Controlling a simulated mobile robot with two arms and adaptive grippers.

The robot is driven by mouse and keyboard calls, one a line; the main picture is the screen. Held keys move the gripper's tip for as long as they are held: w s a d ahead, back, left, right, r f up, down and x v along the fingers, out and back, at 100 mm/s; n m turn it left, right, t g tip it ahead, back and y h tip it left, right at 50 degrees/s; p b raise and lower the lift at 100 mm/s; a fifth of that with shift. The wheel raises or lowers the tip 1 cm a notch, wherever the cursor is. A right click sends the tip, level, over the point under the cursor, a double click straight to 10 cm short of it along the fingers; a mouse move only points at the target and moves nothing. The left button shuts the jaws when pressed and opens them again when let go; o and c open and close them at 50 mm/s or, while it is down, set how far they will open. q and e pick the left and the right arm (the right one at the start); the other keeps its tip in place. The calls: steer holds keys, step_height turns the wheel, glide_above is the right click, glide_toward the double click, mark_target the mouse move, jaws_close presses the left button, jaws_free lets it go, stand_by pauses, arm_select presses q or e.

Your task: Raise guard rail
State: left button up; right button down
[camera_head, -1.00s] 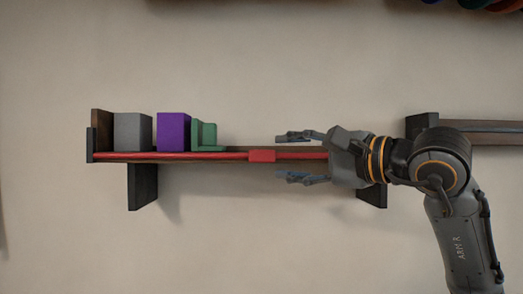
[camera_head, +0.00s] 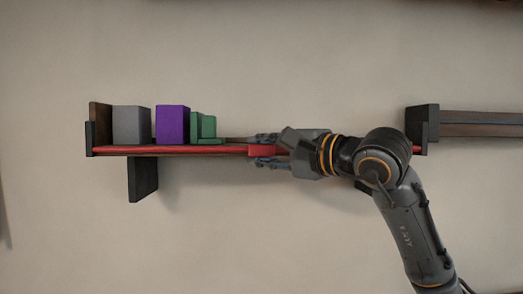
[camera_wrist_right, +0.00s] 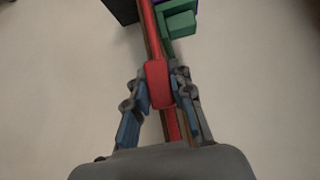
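The guard rail is a long red bar (camera_head: 170,149) along the front of a wooden wall shelf, low at the board's level. A red block-shaped grip (camera_head: 262,150) sits on it. My right gripper (camera_head: 262,151) comes from the right, with one finger above the grip and one below. In the right wrist view the grip (camera_wrist_right: 159,83) lies between the fingertips (camera_wrist_right: 160,78), which close in on both its sides. The right part of the rail is hidden behind my right gripper and arm. My left gripper is not in view.
A grey block (camera_head: 131,125), a purple block (camera_head: 172,125) and a green stepped piece (camera_head: 205,128) stand on the shelf's left part. Dark brackets (camera_head: 143,180) hold it. Another shelf (camera_head: 480,124) is at the right. The wall below is clear.

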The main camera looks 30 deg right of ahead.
steer(key=shift+r, duration=0.1)
step_height(320, 180, up, 5)
steer(key=p, duration=0.4)
steer(key=shift+f, duration=0.3)
steer(key=c, duration=1.2)
jaws_free()
steer(key=shift+o, duration=0.2)
steer(key=v, duration=1.1)
steer(key=shift+s+d, duration=0.2)
steer(key=shift+s, duration=0.15)
steer(key=shift+s, duration=0.2)
